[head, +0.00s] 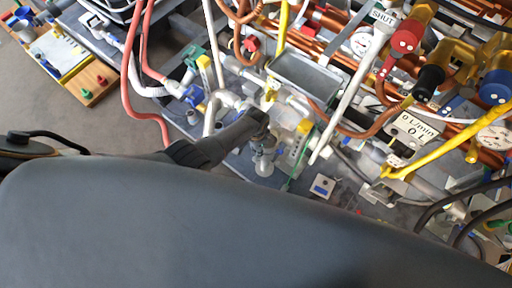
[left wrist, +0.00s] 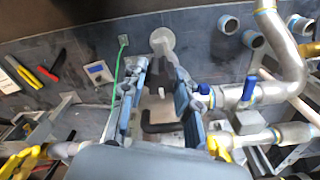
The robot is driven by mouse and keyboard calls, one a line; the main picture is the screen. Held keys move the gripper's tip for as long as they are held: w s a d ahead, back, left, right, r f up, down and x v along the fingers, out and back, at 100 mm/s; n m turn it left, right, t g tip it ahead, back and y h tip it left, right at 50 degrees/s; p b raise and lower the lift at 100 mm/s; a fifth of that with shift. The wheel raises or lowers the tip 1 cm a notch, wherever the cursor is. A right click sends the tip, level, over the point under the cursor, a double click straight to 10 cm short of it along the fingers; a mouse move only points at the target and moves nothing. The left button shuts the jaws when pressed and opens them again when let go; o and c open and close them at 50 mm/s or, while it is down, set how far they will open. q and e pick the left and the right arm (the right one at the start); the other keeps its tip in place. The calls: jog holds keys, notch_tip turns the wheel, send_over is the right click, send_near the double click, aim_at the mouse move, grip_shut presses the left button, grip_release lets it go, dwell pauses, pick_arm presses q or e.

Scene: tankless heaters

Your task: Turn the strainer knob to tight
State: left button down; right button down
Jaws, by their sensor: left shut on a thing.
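My left gripper (head: 262,120) reaches in from the left among the pipes, its fingertips at the strainer. A pale grey round strainer knob (head: 264,163) shows just below the fingertips in the head view. In the left wrist view the knob (left wrist: 162,40) shows beyond the fingertips of my left gripper (left wrist: 157,68), which is shut on it. The fingers partly hide the grip, and I cannot read how far the knob is turned. My right gripper is not in view.
Pipes with a blue valve handle (left wrist: 249,88) stand close to the right of my fingers. A thin green wire (left wrist: 117,68) runs just left. A "SHUT" tag (head: 383,17), a flow sign (head: 416,128) and a yellow pipe (head: 432,150) crowd the right. Open floor (head: 50,115) lies left.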

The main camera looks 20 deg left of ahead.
pick_arm(q)
jog(key=c, duration=1)
grip_release()
jog(key=shift+r, duration=0.15)
notch_tip(320, 180, up, 12)
jog(key=shift+f, duration=0.15)
jog(key=shift+f, duration=0.1)
